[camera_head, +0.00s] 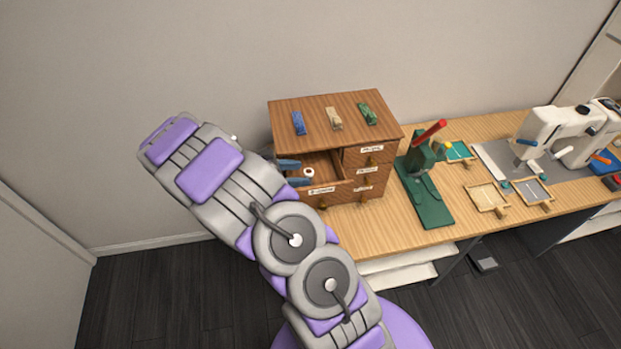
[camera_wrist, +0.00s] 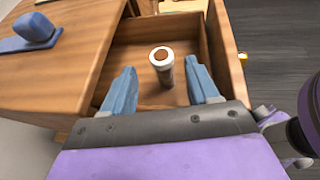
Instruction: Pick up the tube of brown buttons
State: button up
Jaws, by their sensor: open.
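The tube of brown buttons (camera_wrist: 162,68) stands upright in the open drawer (camera_wrist: 208,50) in the wrist view, with a white rim and a brown top. In the head view the tube (camera_head: 309,171) shows as a small white ring with a dark centre inside the drawer (camera_head: 330,188). My gripper (camera_wrist: 162,88) is open, with one blue finger to the left of the tube and the other to its right. In the head view my gripper (camera_head: 294,173) reaches over the drawer from the left. I see no contact between fingers and tube.
The wooden cabinet (camera_head: 283,112) carries a blue clip (camera_head: 298,123), a beige clip (camera_head: 334,119) and a green clip (camera_head: 368,114) on top. A green press (camera_head: 430,205) with a red handle stands to its right.

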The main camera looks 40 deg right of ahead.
jog(key=shift+s+d+f, duration=0.4)
jog(key=shift+s+d, duration=0.05)
jog(key=shift+s, duration=0.05)
jog(key=shift+d, duration=0.45)
jog(key=c, duration=0.4)
jog(key=shift+f, duration=0.1)
jog(key=c, duration=0.4)
jog(key=shift+a, duration=0.35)
grip_shut()
